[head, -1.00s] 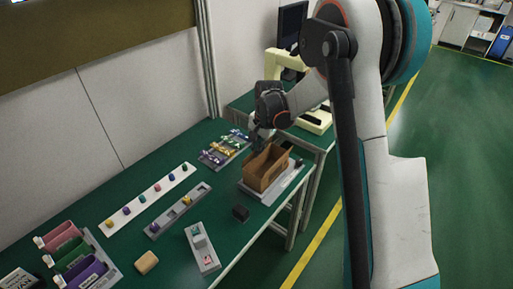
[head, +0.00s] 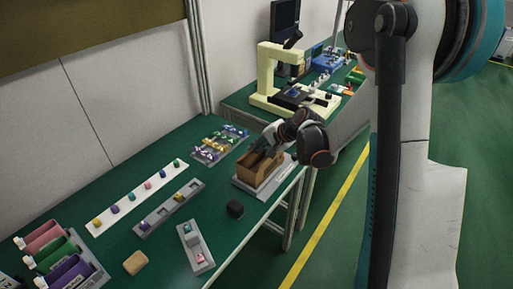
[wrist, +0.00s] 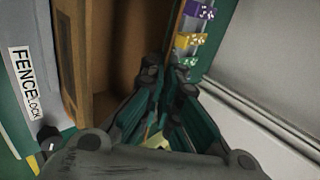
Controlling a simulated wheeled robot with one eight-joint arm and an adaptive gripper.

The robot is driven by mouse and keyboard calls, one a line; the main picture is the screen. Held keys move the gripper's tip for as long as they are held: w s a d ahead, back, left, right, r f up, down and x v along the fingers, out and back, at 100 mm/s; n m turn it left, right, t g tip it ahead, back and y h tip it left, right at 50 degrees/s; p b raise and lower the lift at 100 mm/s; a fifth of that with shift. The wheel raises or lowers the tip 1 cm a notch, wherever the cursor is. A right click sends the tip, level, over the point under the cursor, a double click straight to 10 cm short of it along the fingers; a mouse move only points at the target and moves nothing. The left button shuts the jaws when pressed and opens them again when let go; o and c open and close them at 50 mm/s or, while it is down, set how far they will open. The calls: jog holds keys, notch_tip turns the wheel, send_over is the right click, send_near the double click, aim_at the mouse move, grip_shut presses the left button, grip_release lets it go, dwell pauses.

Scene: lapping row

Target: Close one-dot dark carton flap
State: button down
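The brown carton (head: 250,177) stands with its top open on a grey base plate on the green bench. Its upright flaps show at the rim, but no dot marking can be made out. My gripper (head: 264,148) is at the carton's top, at its far side in the head view, and partly covers it. In the wrist view the carton (wrist: 112,45) fills the left. My gripper's fingertips (wrist: 167,72) are close together beside the carton's brown wall, with nothing visible held. Whether they touch a flap cannot be told.
A tray of small coloured parts (head: 217,146) lies left of the carton. A small black block (head: 235,209) sits in front of it. A cream-coloured machine (head: 267,78) stands on the bench behind. A label reading FENCE Lock (wrist: 25,82) shows at the wrist view's left.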

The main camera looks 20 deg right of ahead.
dwell(0.4)
jog(key=c, duration=1.9)
grip_release()
jog(key=v, duration=1.2)
jog(key=shift+d+f, duration=0.15)
